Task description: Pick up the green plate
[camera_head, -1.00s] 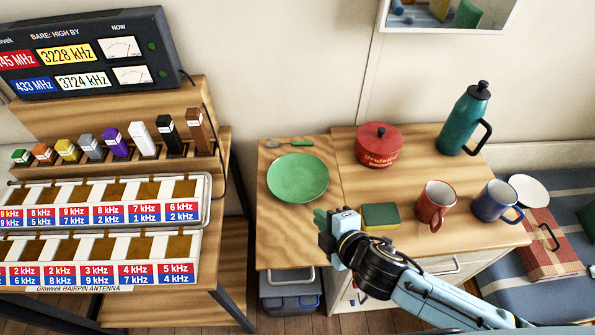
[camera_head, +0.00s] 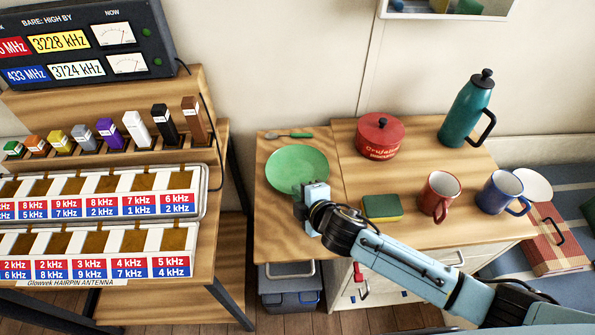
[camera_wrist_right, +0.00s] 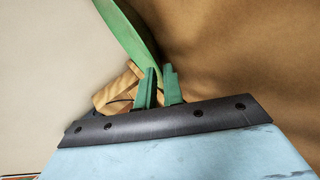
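The green plate (camera_head: 297,170) lies on the left part of the wooden counter in the head view. My right gripper (camera_head: 308,190) is at its near right edge and hides a little of the rim. In the right wrist view the plate (camera_wrist_right: 128,30) shows nearly edge-on, with its rim reaching down to the gap between the green fingers of my right gripper (camera_wrist_right: 159,82). The fingers stand slightly apart; I see no clear contact of both with the rim. My left gripper is not in view.
A spoon (camera_head: 288,134) lies behind the plate and a red pot (camera_head: 380,137) to its right. A sponge (camera_head: 382,207), a red mug (camera_head: 439,194), a blue mug (camera_head: 499,192) and a teal bottle (camera_head: 468,108) stand further right. A radio rack (camera_head: 215,215) is at the left.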

